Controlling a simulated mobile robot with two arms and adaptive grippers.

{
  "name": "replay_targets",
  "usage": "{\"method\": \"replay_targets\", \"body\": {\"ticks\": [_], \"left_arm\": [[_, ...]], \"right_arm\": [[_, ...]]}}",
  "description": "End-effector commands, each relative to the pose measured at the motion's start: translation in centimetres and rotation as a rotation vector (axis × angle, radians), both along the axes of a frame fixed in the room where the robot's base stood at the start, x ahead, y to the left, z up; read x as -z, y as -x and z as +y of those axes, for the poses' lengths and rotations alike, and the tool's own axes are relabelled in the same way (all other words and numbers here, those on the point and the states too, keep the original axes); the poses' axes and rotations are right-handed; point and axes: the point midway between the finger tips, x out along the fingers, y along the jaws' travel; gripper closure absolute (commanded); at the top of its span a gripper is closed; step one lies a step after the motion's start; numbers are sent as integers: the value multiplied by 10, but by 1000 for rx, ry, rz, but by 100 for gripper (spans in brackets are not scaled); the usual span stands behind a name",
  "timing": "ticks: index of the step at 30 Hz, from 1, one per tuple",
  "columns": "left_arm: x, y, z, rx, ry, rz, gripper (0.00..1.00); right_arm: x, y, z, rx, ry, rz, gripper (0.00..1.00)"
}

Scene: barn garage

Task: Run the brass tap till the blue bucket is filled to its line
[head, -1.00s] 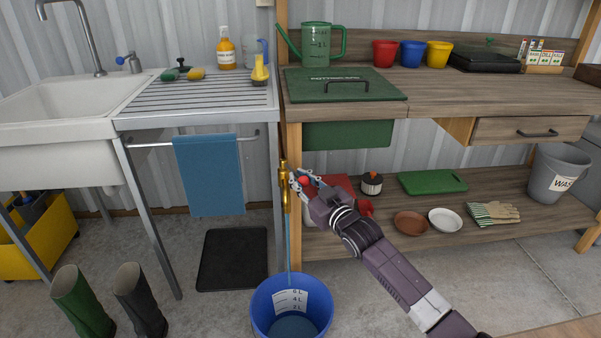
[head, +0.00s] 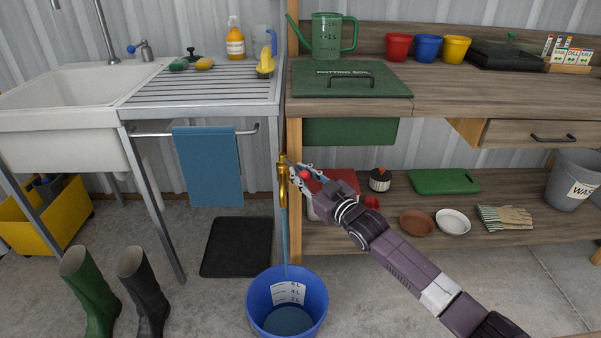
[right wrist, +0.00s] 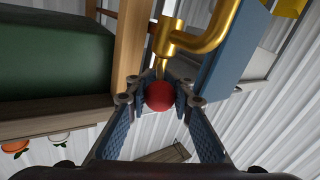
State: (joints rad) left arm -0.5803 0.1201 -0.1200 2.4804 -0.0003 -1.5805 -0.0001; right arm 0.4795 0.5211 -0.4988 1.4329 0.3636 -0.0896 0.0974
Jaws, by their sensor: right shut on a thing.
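The brass tap (head: 283,173) is on the wooden post left of the bench; it also shows in the right wrist view (right wrist: 205,38). My right gripper (head: 300,175) is shut on the tap's red knob (right wrist: 159,96), which sits between its fingertips. A blue stream of water (head: 286,235) falls from the tap into the blue bucket (head: 260,312) on the floor. The bucket's inside label (head: 288,293) reads 6 L, 4 L and 2 L. The water (head: 288,320) inside stands low, around or below the 2 L mark. My left gripper is out of view.
A black mat (head: 237,247) and green and dark boots (head: 143,290) are left of the bucket. A blue towel (head: 208,167) hangs from the sink rail. The lower bench shelf (head: 340,232) holds dishes, gloves and a green board. Floor right of the bucket looks clear.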

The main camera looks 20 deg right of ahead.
Motion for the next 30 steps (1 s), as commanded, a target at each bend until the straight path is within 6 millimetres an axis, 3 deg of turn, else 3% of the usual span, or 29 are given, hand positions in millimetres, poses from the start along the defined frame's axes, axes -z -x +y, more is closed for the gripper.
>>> {"method": "replay_targets", "body": {"ticks": [3,4,9,22,30], "left_arm": [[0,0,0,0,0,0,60],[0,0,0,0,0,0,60],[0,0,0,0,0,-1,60],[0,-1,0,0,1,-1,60],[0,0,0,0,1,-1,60]], "right_arm": [[1,0,0,1,2,2,100],[1,0,0,1,2,2,79],[1,0,0,0,3,1,60],[1,4,-1,0,2,2,60],[2,42,-14,1,4,3,60]]}}
